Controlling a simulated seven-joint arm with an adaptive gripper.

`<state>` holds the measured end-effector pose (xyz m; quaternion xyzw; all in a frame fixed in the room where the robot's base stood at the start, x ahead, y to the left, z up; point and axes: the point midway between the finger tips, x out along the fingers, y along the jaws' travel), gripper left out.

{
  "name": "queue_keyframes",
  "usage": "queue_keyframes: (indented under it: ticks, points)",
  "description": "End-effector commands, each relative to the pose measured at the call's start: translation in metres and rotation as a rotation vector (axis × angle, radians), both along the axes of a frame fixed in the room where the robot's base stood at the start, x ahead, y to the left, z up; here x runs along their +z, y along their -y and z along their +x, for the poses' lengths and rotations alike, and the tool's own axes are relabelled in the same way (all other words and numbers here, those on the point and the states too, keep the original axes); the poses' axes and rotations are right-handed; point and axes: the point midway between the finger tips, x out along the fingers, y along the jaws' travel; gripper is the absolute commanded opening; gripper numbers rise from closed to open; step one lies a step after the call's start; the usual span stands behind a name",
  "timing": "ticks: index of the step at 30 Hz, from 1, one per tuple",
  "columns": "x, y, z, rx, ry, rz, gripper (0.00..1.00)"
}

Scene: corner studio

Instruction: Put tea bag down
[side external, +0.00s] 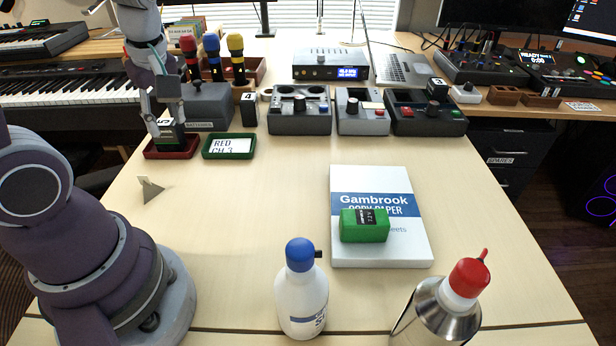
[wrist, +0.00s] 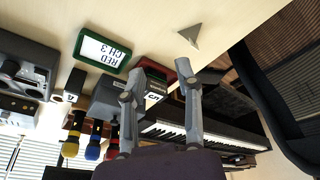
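I see nothing that I can clearly make out as a tea bag. My gripper (side external: 166,122) is at the far left of the table, pointing down over a small red tray (side external: 160,154). A dark block with a white label (side external: 172,138) stands in or just above that tray, partly hidden by the fingers. In the wrist view my gripper's fingers (wrist: 162,56) are spread apart. The dark block (wrist: 153,85) shows between them with a gap on one side, and the red tray (wrist: 182,70) is behind. Whether a finger touches the block is unclear.
A green tray (side external: 206,151) with a "RED CH 3" card lies beside the red one. A grey batteries box (side external: 208,108) and microphones stand behind. A green box (side external: 352,229) lies on copy paper (side external: 380,258). Bottles stand in front. The table's middle is clear.

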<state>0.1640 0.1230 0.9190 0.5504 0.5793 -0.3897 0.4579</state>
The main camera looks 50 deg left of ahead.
Motion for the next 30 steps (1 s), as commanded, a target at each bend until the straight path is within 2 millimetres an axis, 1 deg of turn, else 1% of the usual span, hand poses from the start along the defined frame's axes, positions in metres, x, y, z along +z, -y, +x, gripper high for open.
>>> queue_keyframes:
  ticks: [1,2,3,6,9,10,12,14,30]
  points:
    - [0.012,0.022,0.008,-0.274,0.038,-0.012,0.33]
    - [0.019,0.036,0.010,-0.454,0.053,-0.010,0.33]
    - [0.026,0.054,0.012,-0.690,0.070,0.003,0.33]
    - [0.041,0.093,0.009,-1.202,0.103,0.084,0.33]
    - [0.047,0.116,0.003,-1.523,0.116,0.170,0.33]
    - [0.049,0.119,0.002,-1.578,0.118,0.190,0.33]
    - [0.049,0.124,0.000,-1.647,0.117,0.212,0.33]
    - [0.049,0.124,0.000,-1.662,0.116,0.216,0.33]
    - [0.049,0.123,0.000,-1.652,0.116,0.214,0.33]
